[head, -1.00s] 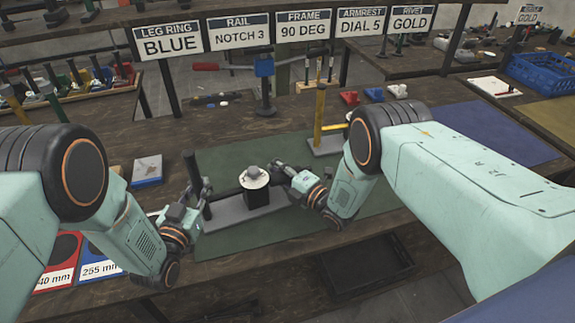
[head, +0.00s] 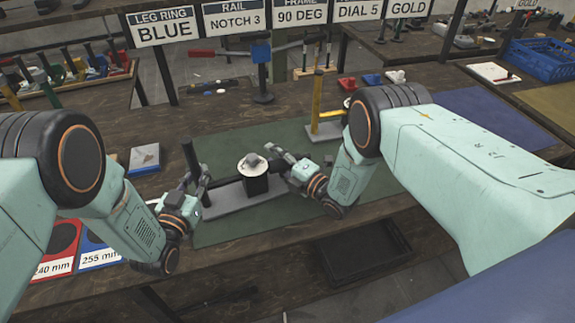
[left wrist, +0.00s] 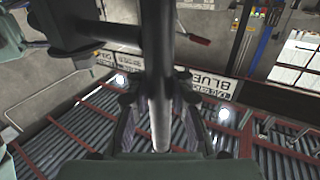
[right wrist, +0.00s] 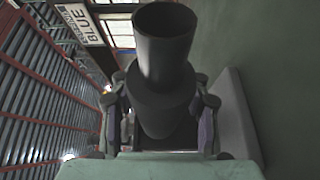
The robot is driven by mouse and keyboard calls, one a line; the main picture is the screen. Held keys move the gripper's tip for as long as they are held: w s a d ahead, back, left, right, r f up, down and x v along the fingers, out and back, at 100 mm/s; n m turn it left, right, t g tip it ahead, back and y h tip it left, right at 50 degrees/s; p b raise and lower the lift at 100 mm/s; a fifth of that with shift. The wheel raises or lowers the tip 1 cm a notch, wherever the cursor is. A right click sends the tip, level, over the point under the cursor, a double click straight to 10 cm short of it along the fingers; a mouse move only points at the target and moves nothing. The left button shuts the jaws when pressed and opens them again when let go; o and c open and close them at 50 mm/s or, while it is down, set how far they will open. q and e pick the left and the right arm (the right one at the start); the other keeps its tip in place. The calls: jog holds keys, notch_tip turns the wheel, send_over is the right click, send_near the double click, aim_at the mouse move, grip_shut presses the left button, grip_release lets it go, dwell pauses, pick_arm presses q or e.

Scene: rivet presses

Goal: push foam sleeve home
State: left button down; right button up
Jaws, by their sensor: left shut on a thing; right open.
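A dark hollow tube (right wrist: 163,45) with a wider dark collar (right wrist: 160,100) stands between my right fingers in the right wrist view. It looks like the foam sleeve, but I cannot tell how far it is on. In the head view my right gripper (head: 274,156) is open, close beside a black block (head: 256,185) with a round whitish top (head: 252,163). My left gripper (head: 197,183) is beside a dark upright post (head: 190,158) at the fixture's left end. In the left wrist view it is shut on a grey rod (left wrist: 160,110). The fingertips are small in the head view.
The fixture's grey base (head: 226,198) lies on a green mat (head: 265,222). A stand with a yellow upright (head: 317,102) is behind on the right. A blue-topped post (head: 262,75) stands at the back. A blue-and-grey block (head: 144,158) lies left. The front of the mat is clear.

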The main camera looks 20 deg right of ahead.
aim_at(289, 168)
jog(key=v, duration=1.1)
jog(key=shift+s, duration=0.1)
pick_arm(q)
jog(key=c, duration=1.1)
grip_release()
jog(key=v, duration=1.2)
pick_arm(e)
jog(key=shift+f, duration=0.1)
